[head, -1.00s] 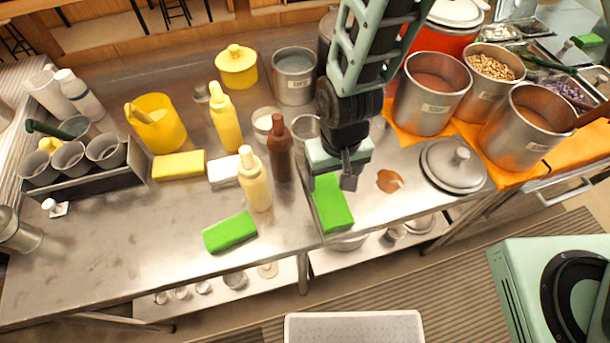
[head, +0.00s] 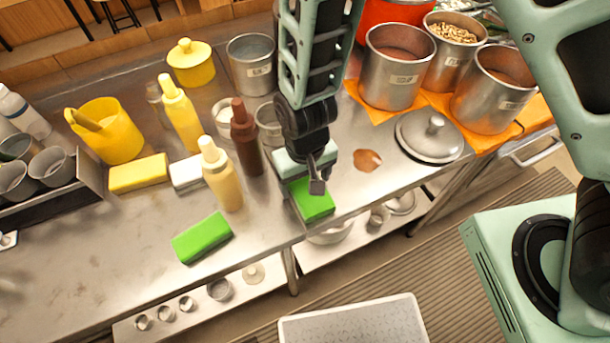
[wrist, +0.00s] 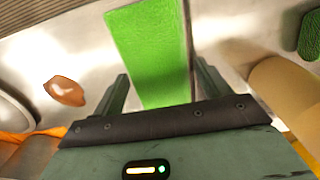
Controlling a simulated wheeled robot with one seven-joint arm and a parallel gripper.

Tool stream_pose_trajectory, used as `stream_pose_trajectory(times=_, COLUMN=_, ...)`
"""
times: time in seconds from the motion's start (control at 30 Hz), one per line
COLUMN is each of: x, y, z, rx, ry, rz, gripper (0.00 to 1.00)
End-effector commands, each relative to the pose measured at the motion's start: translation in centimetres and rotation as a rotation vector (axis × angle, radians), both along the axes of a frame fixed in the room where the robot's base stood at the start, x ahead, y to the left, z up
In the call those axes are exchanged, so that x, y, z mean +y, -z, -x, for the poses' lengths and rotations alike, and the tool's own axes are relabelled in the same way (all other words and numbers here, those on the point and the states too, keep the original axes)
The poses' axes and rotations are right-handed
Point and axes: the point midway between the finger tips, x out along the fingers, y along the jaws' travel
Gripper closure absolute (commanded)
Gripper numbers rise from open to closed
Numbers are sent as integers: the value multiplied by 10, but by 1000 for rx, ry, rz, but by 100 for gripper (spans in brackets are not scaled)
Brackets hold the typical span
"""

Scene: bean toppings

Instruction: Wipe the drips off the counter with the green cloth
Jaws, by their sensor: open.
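A flat green cloth (head: 314,203) lies on the steel counter near its front edge. My gripper (head: 316,177) is directly over it and hides its far part. In the wrist view the cloth (wrist: 150,55) runs between the two spread fingers of my gripper (wrist: 162,86), which is open. I cannot tell whether the fingers touch the cloth. A brown drip (head: 367,160) lies on the counter to the right of the cloth; it also shows in the wrist view (wrist: 65,91). A second green piece (head: 202,237) lies farther left.
A brown bottle (head: 246,138) and a cream bottle (head: 220,175) stand close left of my gripper. A steel lid (head: 430,138) lies right of the drip, with metal pots (head: 395,75) behind. The counter between cloth and drip is clear.

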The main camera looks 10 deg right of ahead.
Motion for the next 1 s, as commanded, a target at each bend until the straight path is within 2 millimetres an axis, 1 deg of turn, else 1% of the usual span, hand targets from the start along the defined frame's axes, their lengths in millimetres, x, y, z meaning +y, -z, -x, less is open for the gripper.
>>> stream_pose_trajectory(times=0.17, x=0, y=-1, z=0, rx=0, ry=0, rz=0, gripper=24)
stream_pose_trajectory(times=0.2, x=0, y=-1, z=0, rx=0, ry=0, rz=0, gripper=35)
stream_pose_trajectory(times=0.27, x=0, y=-1, z=0, rx=0, ry=0, rz=0, gripper=51)
stream_pose_trajectory(times=0.3, x=0, y=-1, z=0, rx=0, ry=0, rz=0, gripper=57)
stream_pose_trajectory(times=0.47, x=0, y=-2, z=0, rx=-1, ry=0, rz=0, gripper=57)
stream_pose_trajectory(times=0.57, x=0, y=-6, z=0, rx=-1, ry=1, rz=0, gripper=57)
stream_pose_trajectory(times=1.0, x=0, y=-41, z=0, rx=-1, ry=2, rz=-1, gripper=57)
